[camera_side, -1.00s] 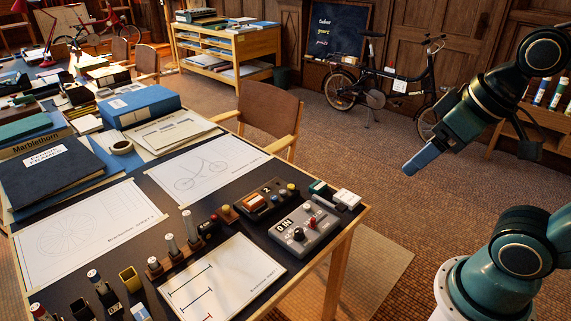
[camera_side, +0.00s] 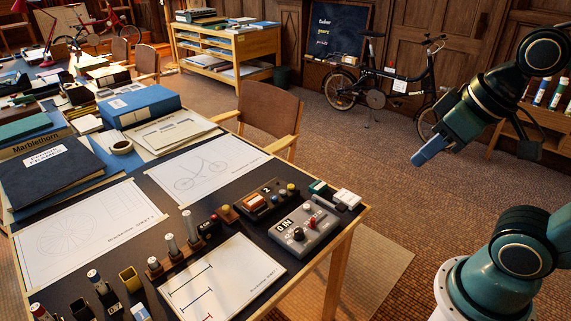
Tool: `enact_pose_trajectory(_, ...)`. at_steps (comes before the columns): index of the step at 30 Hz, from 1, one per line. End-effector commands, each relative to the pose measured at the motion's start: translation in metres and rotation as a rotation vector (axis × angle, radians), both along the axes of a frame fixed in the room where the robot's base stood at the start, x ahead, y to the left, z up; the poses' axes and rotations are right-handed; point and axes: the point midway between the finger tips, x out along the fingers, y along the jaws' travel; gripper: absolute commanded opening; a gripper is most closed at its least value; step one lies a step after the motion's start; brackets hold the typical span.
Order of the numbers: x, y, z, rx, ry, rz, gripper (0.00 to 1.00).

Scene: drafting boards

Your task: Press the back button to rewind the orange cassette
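A dark control panel (camera_side: 277,204) sits near the right end of the drafting table. An orange-red block (camera_side: 254,201), which may be the orange cassette, is set in it beside a small "2" marking. Several small round buttons (camera_side: 290,188) show on and by this panel; I cannot read which one is the back button. My gripper (camera_side: 428,152) hangs in the air to the right of the table, well clear of the panel. Its blue fingers point down and left and look like one block from this side, so their opening is hidden.
A grey box (camera_side: 318,240) with black and red knobs stands right beside the panel. White blocks (camera_side: 346,199) lie at the table's right edge. Upright pens in wooden holders (camera_side: 172,246) and drawing sheets (camera_side: 222,283) cover the near side. A chair (camera_side: 270,117) stands behind.

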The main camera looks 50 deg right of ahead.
Motion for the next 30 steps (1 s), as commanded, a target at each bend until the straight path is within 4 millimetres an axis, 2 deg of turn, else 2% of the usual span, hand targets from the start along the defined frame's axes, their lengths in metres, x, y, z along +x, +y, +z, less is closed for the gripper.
enact_pose_trajectory(1,0.0000,0.0000,0.0000,0.000,0.000,0.000,0.05)
enact_pose_trajectory(2,0.0000,0.0000,0.0000,0.000,0.000,0.000,0.00)
enact_pose_trajectory(30,0.0000,0.0000,0.0000,0.000,0.000,0.000,0.00)
